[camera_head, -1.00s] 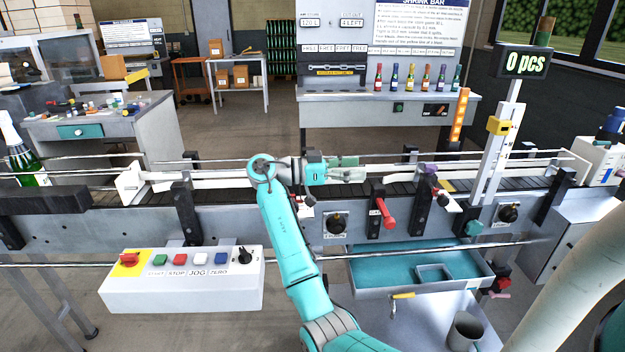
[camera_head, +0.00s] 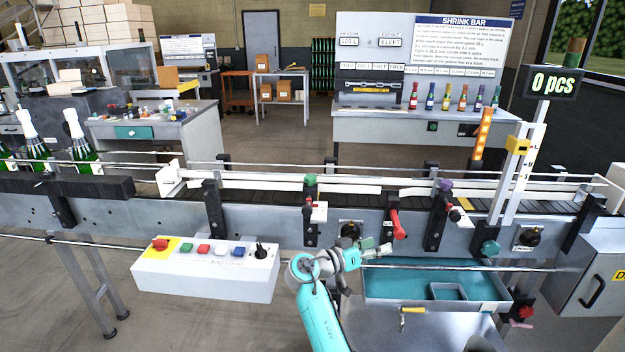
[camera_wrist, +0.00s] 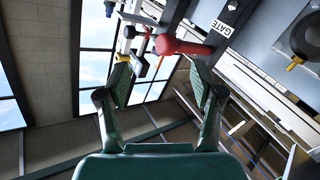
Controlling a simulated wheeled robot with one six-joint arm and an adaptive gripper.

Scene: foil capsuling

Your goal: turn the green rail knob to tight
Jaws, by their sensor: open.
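The green rail knob (camera_head: 311,180) sits on top of a dark rail post at the near side of the conveyor. A white tag with a red mark (camera_head: 318,211) is on the post below it. I cannot read how tight the knob is. My gripper (camera_head: 386,249) is open and empty in front of the conveyor, below and to the right of the knob, pointing right. In the wrist view, the two fingers of my gripper (camera_wrist: 160,84) stand apart with nothing between them. I cannot make out the green knob in that view.
A red gate lever (camera_head: 398,225) hangs just above my gripper; it also shows in the wrist view (camera_wrist: 182,46). A blue-lined drawer (camera_head: 395,290) juts out below. A button box (camera_head: 205,272) is at left.

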